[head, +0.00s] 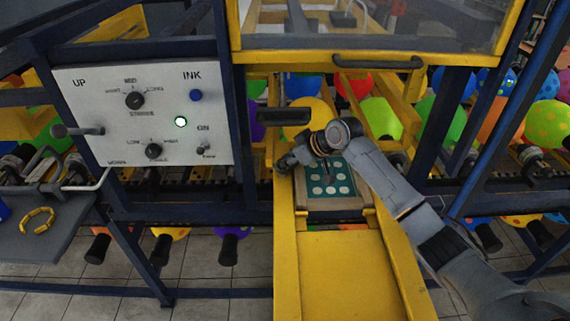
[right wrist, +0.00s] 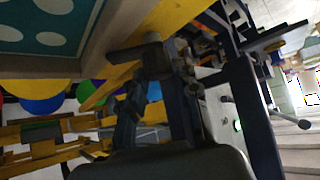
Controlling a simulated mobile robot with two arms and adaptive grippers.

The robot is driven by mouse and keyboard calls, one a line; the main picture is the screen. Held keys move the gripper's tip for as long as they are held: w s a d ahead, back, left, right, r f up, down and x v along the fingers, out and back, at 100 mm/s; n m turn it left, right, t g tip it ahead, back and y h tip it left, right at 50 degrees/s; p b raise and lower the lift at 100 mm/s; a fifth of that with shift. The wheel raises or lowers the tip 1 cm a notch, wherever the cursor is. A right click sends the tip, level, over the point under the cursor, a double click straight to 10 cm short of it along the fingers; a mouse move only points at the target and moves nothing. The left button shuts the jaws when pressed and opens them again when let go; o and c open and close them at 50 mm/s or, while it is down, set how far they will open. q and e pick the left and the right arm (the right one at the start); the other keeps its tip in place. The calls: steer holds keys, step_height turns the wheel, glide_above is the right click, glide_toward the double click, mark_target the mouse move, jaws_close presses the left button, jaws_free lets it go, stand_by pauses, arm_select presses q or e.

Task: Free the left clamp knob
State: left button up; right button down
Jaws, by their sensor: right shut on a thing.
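The teal plate with pale round dots (head: 342,186) sits in a wooden frame (head: 335,205) on the yellow slide. It also shows at the upper left of the right wrist view (right wrist: 50,25). My right gripper (head: 286,162) reaches across the plate from the right to the left edge of the frame. It is shut on the left clamp knob, a dark grey piece (right wrist: 142,50) beside the frame in the right wrist view. In the head view the fingers mostly hide this knob. My left gripper is not in view.
A control panel (head: 140,115) with knobs and a green light stands at left. The raised window with a black handle (head: 378,64) is above the slide. A black bar (head: 284,116) juts out near my right wrist. The front of the yellow slide (head: 345,270) is clear.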

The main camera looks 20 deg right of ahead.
steer(key=n+g+y+b, duration=0.1)
steer(key=n+b, duration=0.2)
steer(key=shift+w+d+f+g+y, duration=0.15)
steer(key=shift+w+f+g+y, duration=0.05)
steer(key=shift+g+y, duration=0.2)
steer(key=shift+r+n+g+y+b, duration=0.15)
steer(key=shift+n+g+y+b, duration=0.25)
steer(key=shift+n+g+b, duration=0.5)
steer(key=c, duration=1)
jaws_free()
steer(key=v, duration=1.2)
steer(key=shift+s, duration=0.2)
